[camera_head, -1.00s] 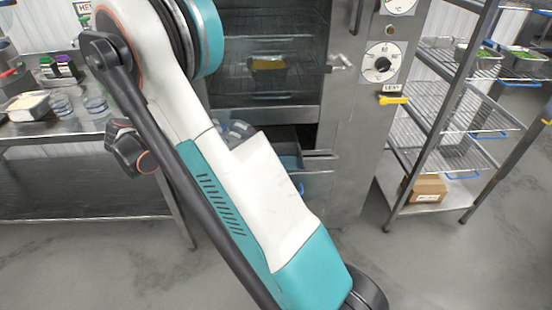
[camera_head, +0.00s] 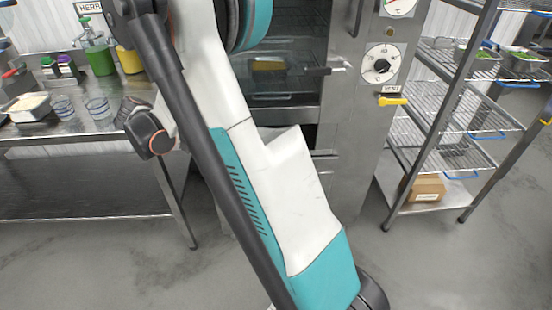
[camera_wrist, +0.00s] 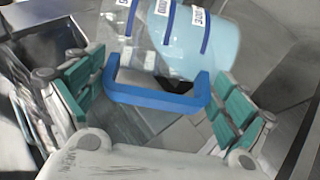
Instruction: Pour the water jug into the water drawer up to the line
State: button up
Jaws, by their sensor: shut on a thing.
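The water jug (camera_wrist: 208,47) fills the top of the wrist view. It is clear, with pale blue water toward the right, dark blue bands, white labels and a blue handle (camera_wrist: 155,100). The jug looks tilted in this view. My gripper (camera_wrist: 160,85) has its teal-padded fingers on both sides of the handle and is shut on it. In the head view my arm hides the gripper and jug. The water drawer, below the oven window, is mostly hidden behind my arm; only a metal edge (camera_head: 325,154) shows. Its water level and line cannot be seen.
The steel oven cabinet (camera_head: 357,130) has a dial and a yellow handle (camera_head: 392,100). A steel table (camera_head: 75,133) on the left holds a tray, clear cups and several containers. A wire rack (camera_head: 450,150) with a cardboard box (camera_head: 424,187) stands right. Floor between is clear.

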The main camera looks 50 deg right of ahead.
jog(key=shift+s+d+r+m+t+y+p, duration=0.4)
jog(key=shift+s+d+r+t+y+p, duration=0.4)
jog(key=shift+p, duration=0.8)
dwell(3.9)
jog(key=shift+w+a+f, duration=0.1)
jog(key=shift+a+f, duration=0.1)
